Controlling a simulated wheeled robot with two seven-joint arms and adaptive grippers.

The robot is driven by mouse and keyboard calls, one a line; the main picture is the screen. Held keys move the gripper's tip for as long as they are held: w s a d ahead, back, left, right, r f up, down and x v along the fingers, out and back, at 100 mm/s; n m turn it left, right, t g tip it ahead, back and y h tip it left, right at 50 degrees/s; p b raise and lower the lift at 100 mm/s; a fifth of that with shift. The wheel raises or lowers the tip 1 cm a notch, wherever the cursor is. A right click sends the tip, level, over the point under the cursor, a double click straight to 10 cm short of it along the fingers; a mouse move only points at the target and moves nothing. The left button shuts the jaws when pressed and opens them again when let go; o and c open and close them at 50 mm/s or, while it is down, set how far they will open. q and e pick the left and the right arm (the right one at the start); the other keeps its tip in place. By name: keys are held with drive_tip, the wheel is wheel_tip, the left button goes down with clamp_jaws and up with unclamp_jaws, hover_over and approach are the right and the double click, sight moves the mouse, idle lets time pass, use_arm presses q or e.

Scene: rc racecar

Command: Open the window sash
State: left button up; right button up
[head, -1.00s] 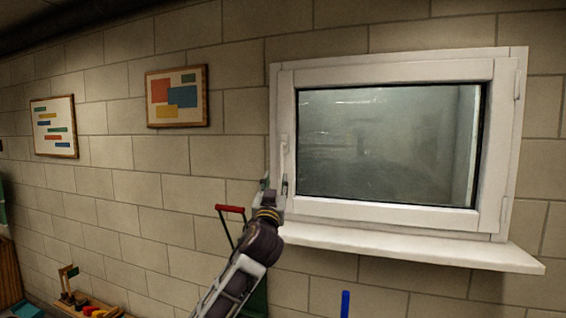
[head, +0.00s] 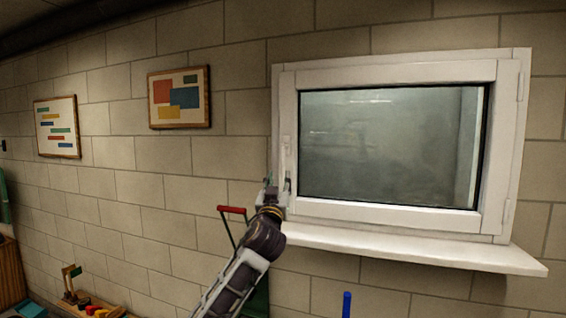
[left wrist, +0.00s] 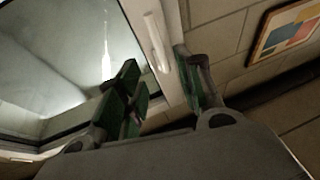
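The white window sash (head: 390,215) sits flush in its white frame (head: 277,100), with dark, reflective glass (head: 385,145). A white handle (head: 287,155) stands upright on the sash's left side. My left gripper (head: 277,187) is at the handle's lower end. In the left wrist view, its green-padded fingers (left wrist: 165,85) are spread apart. The handle (left wrist: 156,42) shows beyond and between them, and I see no grip on it. Whether a finger touches it is unclear. My right gripper is in neither view.
A white sill (head: 420,252) juts out under the window. A red-handled object (head: 232,209) stands left of my left arm. The top of a blue object (head: 346,304) shows below the sill. Two framed pictures (head: 179,97) hang on the block wall to the left.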

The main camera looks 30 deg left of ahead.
sight(283, 163)
use_arm(q)
drive_tip(key=p+x, duration=0.3)
drive_tip(key=x, duration=0.5)
drive_tip(key=shift+w+a+r, duration=0.15)
drive_tip(key=shift+w+r, duration=0.05)
drive_tip(key=shift+w, duration=0.05)
drive_tip(key=shift+p+x, duration=0.7)
drive_tip(key=shift+x, duration=1)
drive_tip(key=shift+f, duration=0.1)
clamp_jaws()
